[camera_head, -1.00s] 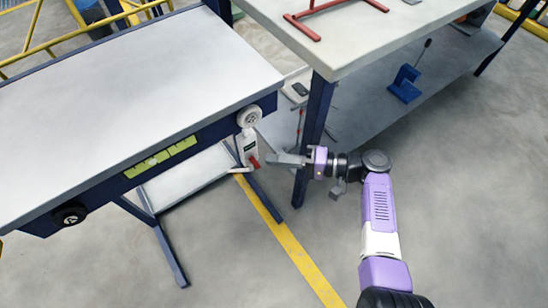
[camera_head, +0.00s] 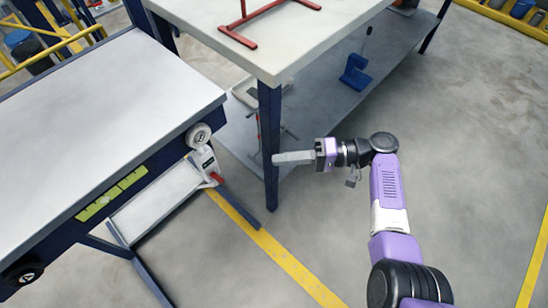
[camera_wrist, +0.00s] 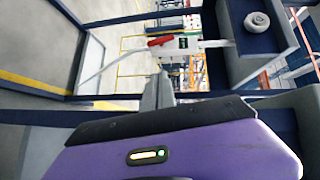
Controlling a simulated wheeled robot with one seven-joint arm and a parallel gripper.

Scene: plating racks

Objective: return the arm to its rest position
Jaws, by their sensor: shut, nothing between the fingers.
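My arm (camera_head: 388,190) reaches up from the lower right in the head view, purple, white and black. My gripper (camera_head: 278,158) points left, shut and empty, in front of the blue leg of the right-hand table in this view. I cannot tell whether it touches that leg. In the wrist view the gripper's closed grey fingers (camera_wrist: 158,92) stand up beyond its purple housing, with nothing between them.
A grey-topped table (camera_head: 110,110) stands left, with a white box with a red handle (camera_head: 204,164) on its edge. A white table (camera_head: 290,45) carries a red rack (camera_head: 240,38). A blue stand (camera_head: 355,72) sits on its lower shelf. The floor right is clear.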

